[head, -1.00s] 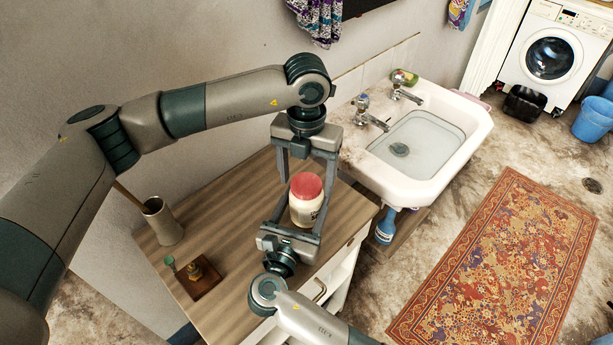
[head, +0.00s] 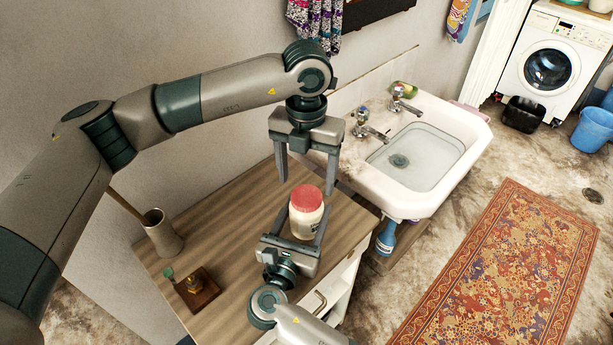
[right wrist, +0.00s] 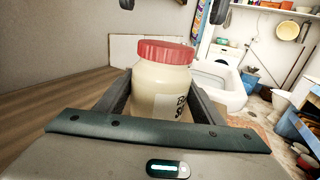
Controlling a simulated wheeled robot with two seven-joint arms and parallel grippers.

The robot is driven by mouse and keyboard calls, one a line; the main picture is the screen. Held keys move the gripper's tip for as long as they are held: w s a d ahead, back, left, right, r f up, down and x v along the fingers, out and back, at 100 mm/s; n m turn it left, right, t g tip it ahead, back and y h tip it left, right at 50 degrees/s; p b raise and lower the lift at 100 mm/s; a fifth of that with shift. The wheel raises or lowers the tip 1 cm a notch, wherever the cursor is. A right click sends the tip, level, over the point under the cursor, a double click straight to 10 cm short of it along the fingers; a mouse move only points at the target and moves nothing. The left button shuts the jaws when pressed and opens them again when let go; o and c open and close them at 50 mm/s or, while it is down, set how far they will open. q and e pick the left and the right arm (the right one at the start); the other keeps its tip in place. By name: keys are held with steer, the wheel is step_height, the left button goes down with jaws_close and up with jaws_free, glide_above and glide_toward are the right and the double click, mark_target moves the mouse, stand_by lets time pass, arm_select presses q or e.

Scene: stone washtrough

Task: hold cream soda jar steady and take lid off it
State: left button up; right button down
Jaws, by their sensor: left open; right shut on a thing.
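The cream soda jar (head: 305,221) is a squat cream jar with a pale label, standing upright at the right end of the wooden counter. Its red lid (head: 306,198) sits on top; jar (right wrist: 158,88) and lid (right wrist: 165,51) also show in the right wrist view. My right gripper (head: 306,225) is shut on the jar body, one finger on each side. My left gripper (head: 307,186) points down, open and empty, with its fingertips above the lid and apart from it. Its fingertips show at the top edge of the right wrist view. The jar's far side is hidden.
The white sink (head: 420,160) with two taps adjoins the counter (head: 225,225) on the right. A cup (head: 162,232) holding a stick and a small wooden stand (head: 198,290) are at the counter's left. The counter between them and the jar is clear.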

mark_target(306, 196)
arm_select(q)
steer(key=m, duration=0.2)
steer(key=r+m, duration=0.1)
steer(key=m, duration=0.2)
steer(key=shift+m, duration=0.3)
steer(key=m, duration=0.6)
steer(key=shift+r, duration=0.4)
steer(key=m, duration=0.3)
steer(key=r+m, duration=0.1)
steer(key=m, duration=0.1)
steer(key=shift+m, duration=0.4)
steer(key=m, duration=0.5)
steer(key=shift+r, duration=0.3)
steer(key=shift+f, duration=0.1)
steer(key=shift+f, duration=3.9)
